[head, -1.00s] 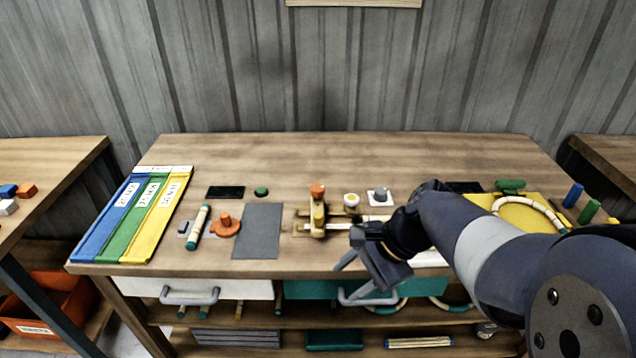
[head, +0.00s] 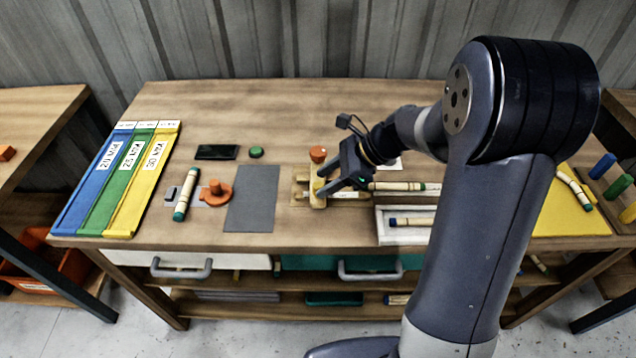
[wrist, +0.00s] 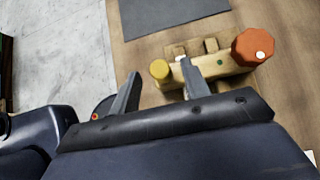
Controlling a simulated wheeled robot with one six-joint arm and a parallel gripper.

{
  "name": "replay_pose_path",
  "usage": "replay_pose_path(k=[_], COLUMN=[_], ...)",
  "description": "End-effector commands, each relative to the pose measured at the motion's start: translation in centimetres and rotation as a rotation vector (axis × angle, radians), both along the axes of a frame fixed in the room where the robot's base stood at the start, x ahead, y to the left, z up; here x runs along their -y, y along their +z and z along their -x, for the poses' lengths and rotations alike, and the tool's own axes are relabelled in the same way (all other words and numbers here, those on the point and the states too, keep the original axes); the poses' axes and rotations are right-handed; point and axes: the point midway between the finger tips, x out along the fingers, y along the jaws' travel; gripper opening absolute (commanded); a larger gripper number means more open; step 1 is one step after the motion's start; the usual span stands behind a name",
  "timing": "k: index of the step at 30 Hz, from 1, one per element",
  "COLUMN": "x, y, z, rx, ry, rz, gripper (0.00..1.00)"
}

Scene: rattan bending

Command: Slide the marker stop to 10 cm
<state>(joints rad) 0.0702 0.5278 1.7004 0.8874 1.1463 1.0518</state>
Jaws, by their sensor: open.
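A wooden clamp-like fixture (head: 318,193) stands near the middle of the bench, with an orange knob (head: 318,154) at its back end. In the wrist view its bar (wrist: 218,65) carries a green dot, the orange knob (wrist: 255,47) and a round yellow knob (wrist: 160,70). I cannot tell for certain which part is the marker stop, and no scale marks are readable. My gripper (head: 323,183) is open at the fixture's right side in the head view.
A grey mat (head: 252,198) lies left of the fixture. A rattan piece (head: 395,187) and a white tray (head: 389,238) are to the right, partly behind my arm. An orange piece (head: 214,192) and coloured trays (head: 142,190) are further left.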

Motion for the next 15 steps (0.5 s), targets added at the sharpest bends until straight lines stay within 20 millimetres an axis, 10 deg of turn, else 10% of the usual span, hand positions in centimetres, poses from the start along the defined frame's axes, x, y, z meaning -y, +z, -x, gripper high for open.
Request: replay_pose_path(k=[15], x=[-2.1], y=[-2.2], z=[0.0], rx=[0.0], ry=[0.0], rz=[0.0], gripper=[0.44])
